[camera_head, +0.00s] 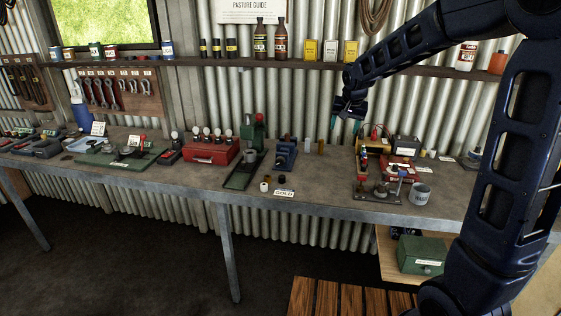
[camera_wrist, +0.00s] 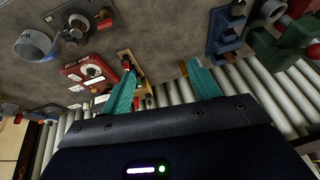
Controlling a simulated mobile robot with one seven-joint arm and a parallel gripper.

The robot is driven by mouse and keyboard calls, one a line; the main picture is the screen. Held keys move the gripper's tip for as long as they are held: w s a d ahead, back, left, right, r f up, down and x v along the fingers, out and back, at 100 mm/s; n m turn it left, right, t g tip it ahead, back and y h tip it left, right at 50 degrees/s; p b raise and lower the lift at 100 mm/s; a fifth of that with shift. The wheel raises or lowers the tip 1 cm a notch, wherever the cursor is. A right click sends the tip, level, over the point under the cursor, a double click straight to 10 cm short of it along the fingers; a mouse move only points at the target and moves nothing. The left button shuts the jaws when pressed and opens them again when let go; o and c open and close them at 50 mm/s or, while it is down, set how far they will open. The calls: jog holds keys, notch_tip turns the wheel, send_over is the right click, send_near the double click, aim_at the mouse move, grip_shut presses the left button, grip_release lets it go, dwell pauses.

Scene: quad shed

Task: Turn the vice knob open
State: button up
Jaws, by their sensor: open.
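A small blue device that looks like the vice (camera_head: 286,153) stands on the workbench, left of and below my gripper in the head view. In the wrist view the blue vice (camera_wrist: 226,32) is at the upper right, beyond the right finger. Its knob is too small to tell apart clearly. My gripper (camera_head: 348,125) hangs above the back of the bench near the corrugated wall. In the wrist view its two teal fingers (camera_wrist: 158,70) are spread with nothing between them. The gripper is apart from the vice.
A green press (camera_head: 258,133) and a red box (camera_head: 212,152) stand left of the vice. Red and black devices and a grey mug (camera_head: 420,193) stand to the right. Small round parts lie in front of the vice. A shelf (camera_head: 290,65) with bottles and cans runs above the bench.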

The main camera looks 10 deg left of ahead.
jog(key=w+a+f, duration=0.2)
jog(key=a+f, duration=0.1)
jog(key=a, duration=0.3)
jog(key=w+a+f, duration=0.2)
jog(key=a+f, duration=0.1)
jog(key=a, duration=0.4)
send_near(281, 159)
jog(key=shift+y, duration=0.4)
jog(key=x, duration=1)
jog(key=shift+w+d+f, duration=0.2)
jog(key=shift+f, duration=0.1)
jog(key=c, duration=1)
